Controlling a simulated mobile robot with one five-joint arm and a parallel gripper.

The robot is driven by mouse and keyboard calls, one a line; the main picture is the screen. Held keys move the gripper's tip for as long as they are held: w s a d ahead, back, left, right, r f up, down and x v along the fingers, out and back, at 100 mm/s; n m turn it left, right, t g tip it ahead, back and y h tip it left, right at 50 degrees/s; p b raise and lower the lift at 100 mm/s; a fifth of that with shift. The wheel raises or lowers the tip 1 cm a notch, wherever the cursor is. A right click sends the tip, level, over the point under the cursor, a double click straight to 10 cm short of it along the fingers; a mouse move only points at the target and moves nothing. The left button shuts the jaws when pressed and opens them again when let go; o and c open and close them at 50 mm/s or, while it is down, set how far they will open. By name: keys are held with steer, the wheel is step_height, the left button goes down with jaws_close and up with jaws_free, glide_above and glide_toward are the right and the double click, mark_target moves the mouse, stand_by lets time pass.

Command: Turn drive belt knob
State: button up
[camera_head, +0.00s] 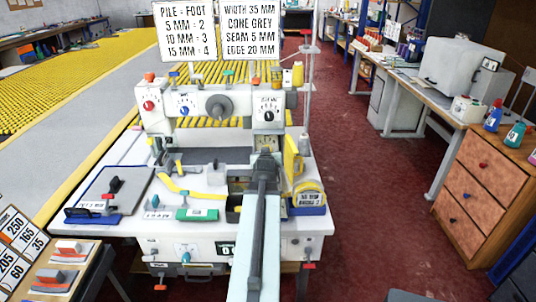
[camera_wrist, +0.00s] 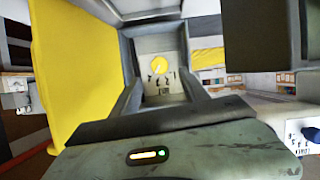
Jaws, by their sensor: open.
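A round yellow knob (camera_wrist: 159,65) with a pale pointer line sits on a light plate with small marks, in the wrist view. I cannot read the marks, so I cannot tell for sure that it is the drive belt knob. My gripper (camera_wrist: 160,88) is open, with a grey finger on either side of the lower plate. The knob lies beyond the fingers, apart from them. In the head view my gripper (camera_head: 266,160) reaches into the right part of the white sewing machine (camera_head: 190,103), and my arm hides what is behind it.
A yellow panel (camera_wrist: 65,70) stands close on the left in the wrist view. A tape roll (camera_head: 309,194) and a green block (camera_head: 197,214) lie on the machine table. Dials and levers line the table's front. Red floor (camera_head: 375,215) is clear to the right, before a drawer cabinet (camera_head: 483,196).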

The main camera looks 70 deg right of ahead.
steer(key=b+x, duration=0.2)
steer(key=x, duration=0.5)
steer(key=shift+c, duration=0.3)
jaws_close()
steer(key=m+t, duration=0.2)
steer(key=shift+s+m+y+b, duration=0.15)
steer(key=shift+m+y+b, duration=0.2)
steer(key=shift+m+y, duration=0.05)
steer(key=shift+o, duration=0.3)
jaws_free()
